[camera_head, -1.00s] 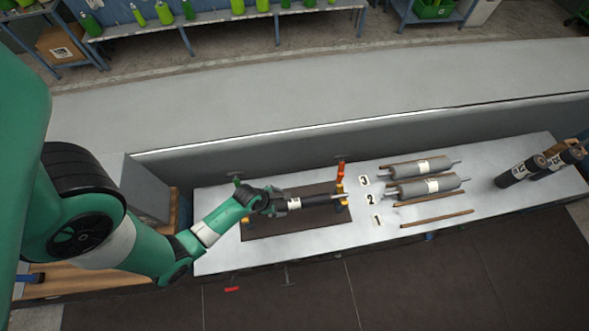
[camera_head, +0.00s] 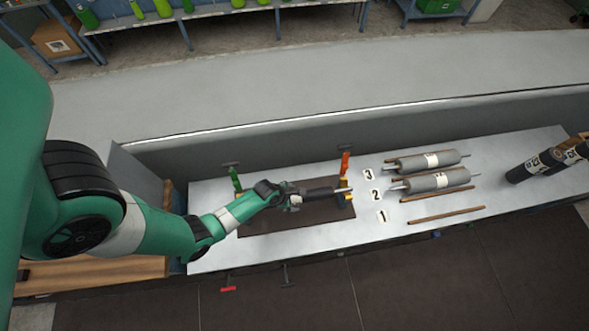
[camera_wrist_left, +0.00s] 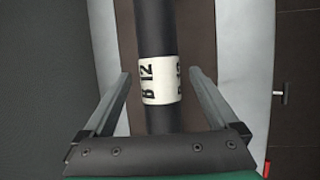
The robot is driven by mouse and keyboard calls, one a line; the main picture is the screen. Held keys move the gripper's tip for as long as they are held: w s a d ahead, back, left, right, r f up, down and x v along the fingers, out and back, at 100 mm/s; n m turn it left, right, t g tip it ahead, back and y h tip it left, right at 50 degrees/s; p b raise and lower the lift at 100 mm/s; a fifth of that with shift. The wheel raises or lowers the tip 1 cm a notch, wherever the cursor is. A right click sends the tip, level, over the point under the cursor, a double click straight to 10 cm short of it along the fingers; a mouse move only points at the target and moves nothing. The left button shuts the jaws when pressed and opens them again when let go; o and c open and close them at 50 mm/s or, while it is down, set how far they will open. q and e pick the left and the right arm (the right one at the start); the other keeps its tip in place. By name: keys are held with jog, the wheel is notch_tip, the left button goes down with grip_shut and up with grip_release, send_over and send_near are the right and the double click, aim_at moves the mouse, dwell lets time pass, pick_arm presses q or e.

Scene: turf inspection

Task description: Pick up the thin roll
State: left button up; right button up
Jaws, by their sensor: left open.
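A thin dark roll (camera_head: 320,194) with a white label reading "B 12" lies across the dark mat (camera_head: 265,224) on the pale table. Its right end rests at a stand with yellow and orange parts (camera_head: 345,175). My left gripper (camera_head: 294,198) is over the roll's left part and hides that end. In the left wrist view my gripper (camera_wrist_left: 158,72) is open, with one finger on each side of the roll (camera_wrist_left: 160,115) and gaps between fingers and roll. The label (camera_wrist_left: 160,79) shows between the fingertips. My right gripper is not in view.
Two grey rollers (camera_head: 440,180) and wooden rods (camera_head: 445,214) lie to the right, beside number cards (camera_head: 376,195). Dark rolls with labels (camera_head: 533,166) are at the far right. A green upright (camera_head: 235,180) stands at the mat's left. A wall runs behind the table.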

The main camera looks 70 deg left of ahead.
pick_arm(q)
jog(key=shift+w+f, duration=0.1)
jog(key=shift+f, duration=0.1)
grip_shut()
dwell(0.3)
